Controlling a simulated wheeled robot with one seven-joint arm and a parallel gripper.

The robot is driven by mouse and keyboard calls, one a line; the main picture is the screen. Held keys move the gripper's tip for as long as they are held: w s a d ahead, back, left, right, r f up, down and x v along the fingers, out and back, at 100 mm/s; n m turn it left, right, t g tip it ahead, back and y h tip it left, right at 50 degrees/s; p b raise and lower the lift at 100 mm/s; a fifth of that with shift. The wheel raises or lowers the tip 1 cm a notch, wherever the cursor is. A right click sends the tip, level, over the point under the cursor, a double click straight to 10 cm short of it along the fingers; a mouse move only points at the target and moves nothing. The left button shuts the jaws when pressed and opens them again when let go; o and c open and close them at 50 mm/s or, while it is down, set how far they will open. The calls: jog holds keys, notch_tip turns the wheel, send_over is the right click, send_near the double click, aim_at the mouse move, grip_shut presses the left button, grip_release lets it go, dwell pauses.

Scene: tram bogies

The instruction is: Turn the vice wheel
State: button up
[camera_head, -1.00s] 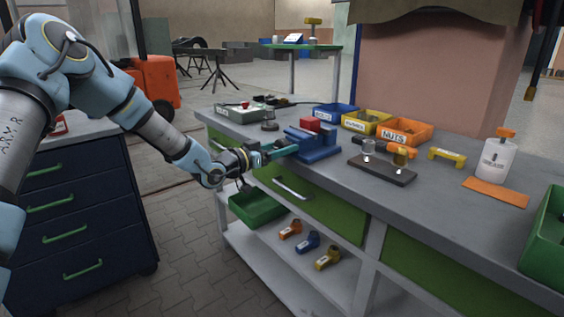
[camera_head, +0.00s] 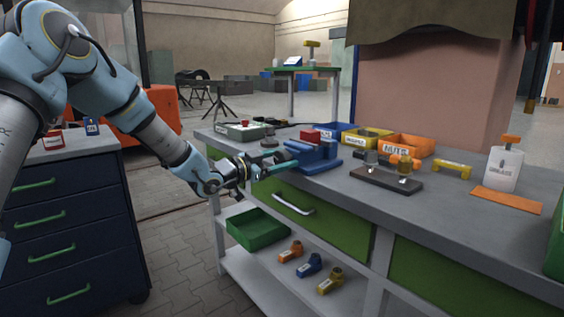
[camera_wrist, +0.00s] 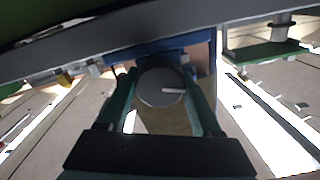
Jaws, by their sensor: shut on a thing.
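The blue vice (camera_head: 316,154) with a red block (camera_head: 310,135) on its top stands at the front edge of the grey workbench. Its round grey wheel (camera_wrist: 161,87), with a pale line on its face, sits between the two teal fingers of my gripper (camera_wrist: 163,95) in the wrist view. The fingers are shut on the wheel from both sides. In the head view my gripper (camera_head: 280,166) reaches the vice from the left, just over the bench's front edge, and the wheel itself is hidden by the fingers there.
On the bench (camera_head: 450,215) are a dark block (camera_head: 385,180) with cylinders, a yellow bracket (camera_head: 452,168), a grease bottle (camera_head: 503,168) and an orange bin (camera_head: 405,146). Below are a green drawer with a handle (camera_head: 294,204) and a green tray (camera_head: 257,229). A dark drawer cabinet (camera_head: 75,225) stands at left.

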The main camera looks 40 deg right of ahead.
jog(key=o, duration=1.4)
jog(key=shift+a, duration=0.1)
jog(key=a, duration=0.3)
jog(key=a+b, duration=0.1)
jog(key=a, duration=0.6)
jog(key=shift+w+a, duration=0.3)
jog(key=shift+a, duration=0.05)
